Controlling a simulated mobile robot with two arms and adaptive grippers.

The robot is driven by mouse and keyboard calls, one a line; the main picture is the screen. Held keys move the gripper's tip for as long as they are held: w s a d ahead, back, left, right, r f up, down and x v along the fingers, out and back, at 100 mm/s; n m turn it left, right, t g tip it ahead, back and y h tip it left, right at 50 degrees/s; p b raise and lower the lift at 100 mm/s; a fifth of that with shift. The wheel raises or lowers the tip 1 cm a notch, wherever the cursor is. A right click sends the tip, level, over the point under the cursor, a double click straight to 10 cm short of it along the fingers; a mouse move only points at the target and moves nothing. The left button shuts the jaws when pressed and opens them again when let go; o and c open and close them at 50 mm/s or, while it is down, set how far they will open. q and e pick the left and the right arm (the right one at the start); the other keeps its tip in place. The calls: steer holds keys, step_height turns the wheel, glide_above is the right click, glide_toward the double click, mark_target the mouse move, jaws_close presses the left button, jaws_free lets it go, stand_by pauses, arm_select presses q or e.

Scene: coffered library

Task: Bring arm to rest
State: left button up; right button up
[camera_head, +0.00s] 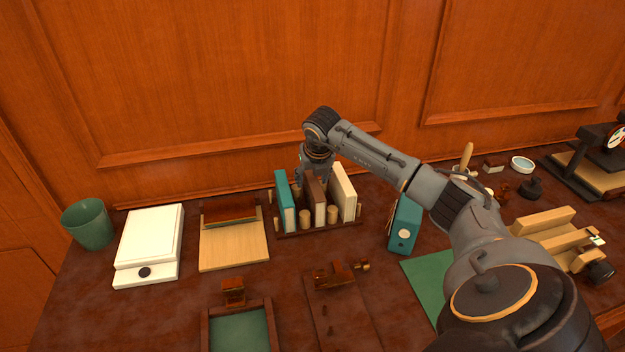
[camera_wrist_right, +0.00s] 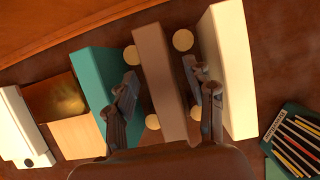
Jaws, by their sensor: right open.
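My right gripper (camera_head: 313,176) hangs pointing down over the rear of the book rack (camera_head: 290,233). In the right wrist view its open fingers (camera_wrist_right: 168,88) stand on either side of the brown book (camera_wrist_right: 158,75), with gaps to it, and hold nothing. A teal book (camera_head: 285,203) stands upright at the left of the rack, the brown book (camera_head: 316,200) in the middle and a cream book (camera_head: 344,192) at the right. Short wooden pegs stand between them. The gripper hides part of the brown book's far end. My left gripper is not in view.
A teal box (camera_head: 404,226) stands right of the rack, near my forearm. To the left are a wooden tray (camera_head: 234,251), a white box (camera_head: 150,240) and a green cup (camera_head: 88,224). A wooden block device (camera_head: 555,236) lies right. The panelled wall (camera_head: 230,80) rises close behind.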

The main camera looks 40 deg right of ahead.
steer(key=shift+r, duration=0.7)
